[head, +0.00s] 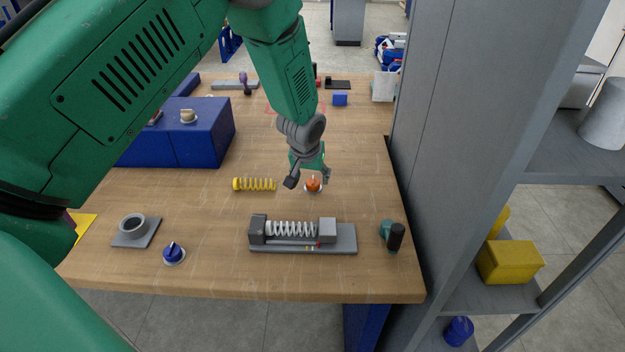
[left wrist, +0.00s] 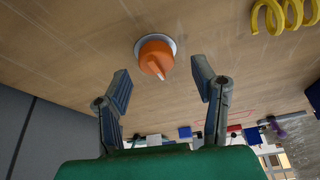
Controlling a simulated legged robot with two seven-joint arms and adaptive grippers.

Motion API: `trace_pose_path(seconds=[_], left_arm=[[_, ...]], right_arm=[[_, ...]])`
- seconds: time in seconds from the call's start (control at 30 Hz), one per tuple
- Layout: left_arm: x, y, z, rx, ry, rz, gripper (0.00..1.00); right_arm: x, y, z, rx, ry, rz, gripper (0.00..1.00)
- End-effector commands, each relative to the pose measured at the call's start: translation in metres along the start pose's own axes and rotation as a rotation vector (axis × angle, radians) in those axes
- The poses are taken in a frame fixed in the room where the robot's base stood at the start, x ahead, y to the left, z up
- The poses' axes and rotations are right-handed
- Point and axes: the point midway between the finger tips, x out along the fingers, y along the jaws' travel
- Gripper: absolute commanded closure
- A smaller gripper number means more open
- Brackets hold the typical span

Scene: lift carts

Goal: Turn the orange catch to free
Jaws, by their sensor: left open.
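The orange catch (head: 313,185) is a small round knob with a ridge on a pale disc, set on the wooden table top right of the yellow spring. In the left wrist view the orange catch (left wrist: 156,58) shows whole, just beyond the fingertips. My left gripper (head: 308,179) points down over it with its fingers spread. In the left wrist view the left gripper's fingers (left wrist: 163,82) stand open on either side, with a gap to the knob. Whether the fingers are level with the knob I cannot tell. My right gripper is not in view.
A yellow spring (head: 254,184) lies left of the catch. A grey fixture with a pale spring (head: 303,246) stands in front, with a blue knob (head: 173,253) to its left and a green-black item (head: 392,236) to its right. A grey cabinet (head: 455,110) borders the table's right side.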

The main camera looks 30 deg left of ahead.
Motion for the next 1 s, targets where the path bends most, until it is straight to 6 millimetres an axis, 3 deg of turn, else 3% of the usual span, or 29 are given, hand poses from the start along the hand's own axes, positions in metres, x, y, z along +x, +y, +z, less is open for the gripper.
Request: trace_pose_path(seconds=[0.2,0.53,0.7,1.0], left_arm=[[0.022,0.000,0.000,-0.001,0.000,0.000,0.47],[0.026,-0.001,0.000,-0.001,0.000,0.001,0.47],[0.026,-0.001,0.000,-0.001,0.000,0.000,0.96],[0.026,-0.002,-0.001,0.016,-0.001,0.007,0.96]], right_arm=[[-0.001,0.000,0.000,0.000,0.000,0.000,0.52],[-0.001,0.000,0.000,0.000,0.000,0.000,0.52],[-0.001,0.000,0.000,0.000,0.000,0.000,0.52],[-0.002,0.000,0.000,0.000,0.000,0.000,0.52]])
